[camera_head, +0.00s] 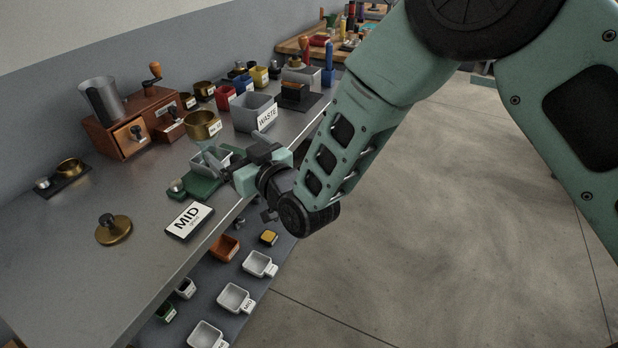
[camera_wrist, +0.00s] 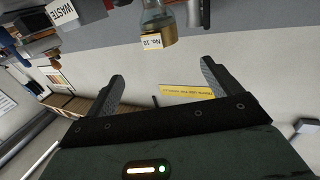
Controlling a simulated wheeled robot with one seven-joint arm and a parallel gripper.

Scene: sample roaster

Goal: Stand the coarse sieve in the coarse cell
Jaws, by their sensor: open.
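A brass sieve-like cup (camera_head: 201,126) with a white label stands on the bench just beyond my gripper. In the wrist view a brass cup (camera_wrist: 158,36) has a label reading "No. 10". I cannot tell for sure that it is the coarse sieve. My gripper (camera_head: 236,150) is open and empty above the bench's front part, on the near side of the brass cup. Its two fingers (camera_wrist: 162,72) are spread apart in the wrist view, with the labelled cup beyond them. No cell marked coarse can be made out.
A grey WASTE bin (camera_head: 252,112) stands behind my gripper. A green tray (camera_head: 201,187) and a MID sign (camera_head: 189,221) lie close by. A wooden grinder box (camera_head: 128,128) is at the back left. The bench around the brass lid (camera_head: 113,231) is mostly clear.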

